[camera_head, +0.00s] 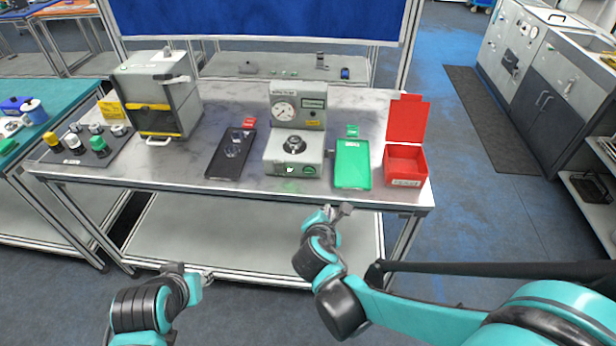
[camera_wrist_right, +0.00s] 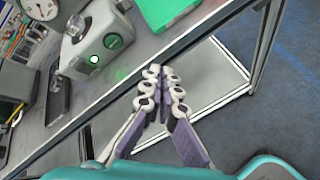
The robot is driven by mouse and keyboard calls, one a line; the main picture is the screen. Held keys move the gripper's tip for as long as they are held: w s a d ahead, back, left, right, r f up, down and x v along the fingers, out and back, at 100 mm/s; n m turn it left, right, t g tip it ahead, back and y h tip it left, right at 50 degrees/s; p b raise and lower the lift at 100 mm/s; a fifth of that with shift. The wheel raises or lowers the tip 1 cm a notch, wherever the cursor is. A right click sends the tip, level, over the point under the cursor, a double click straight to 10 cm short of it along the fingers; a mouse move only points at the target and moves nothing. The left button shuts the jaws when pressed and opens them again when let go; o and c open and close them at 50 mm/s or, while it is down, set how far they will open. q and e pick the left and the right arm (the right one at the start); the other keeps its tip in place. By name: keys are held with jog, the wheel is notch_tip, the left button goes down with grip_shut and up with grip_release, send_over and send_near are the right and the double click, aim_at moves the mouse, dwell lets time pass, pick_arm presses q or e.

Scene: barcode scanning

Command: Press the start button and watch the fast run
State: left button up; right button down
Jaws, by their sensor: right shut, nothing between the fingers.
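The grey test machine (camera_head: 296,140) stands at the middle of the table, with a round dial on its upright back and a dark round fixture on top. Its front has a lit green-white light (camera_head: 290,169) and a green button (camera_head: 310,170). In the right wrist view the lit light (camera_wrist_right: 94,59) and the green button (camera_wrist_right: 113,41) show at upper left. My right gripper (camera_head: 343,210) is shut and empty, in front of the table edge and apart from the machine; its fingers (camera_wrist_right: 162,73) also show in the wrist view. My left gripper (camera_head: 207,276) is low at left; its fingers are unclear.
A black tray (camera_head: 218,166) lies left of the machine. A green tray (camera_head: 353,172) and an open red box (camera_head: 404,160) are on its right. A grey cabinet (camera_head: 158,97) and a dark mat (camera_head: 66,160) with several knobs are farther left. Open floor lies right of the table.

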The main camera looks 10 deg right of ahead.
aim_at(309, 173)
jog(key=w+a+n+t, duration=0.2)
jog(key=a+n, duration=0.4)
jog(key=n, duration=0.4)
jog(key=shift+w+t+p, duration=0.3)
jog(key=shift+w+t, duration=0.05)
jog(key=shift+t, duration=0.15)
jog(key=b+x, duration=0.1)
jog(key=x, duration=0.3)
jog(key=b+x, duration=0.1)
jog(key=x, duration=0.3)
jog(key=b+x, duration=0.1)
jog(key=x, duration=0.4)
jog(key=shift+w+r, duration=0.15)
jog(key=shift+r, duration=0.2)
jog(key=shift+w+d, duration=0.15)
jog(key=shift+w, duration=0.3)
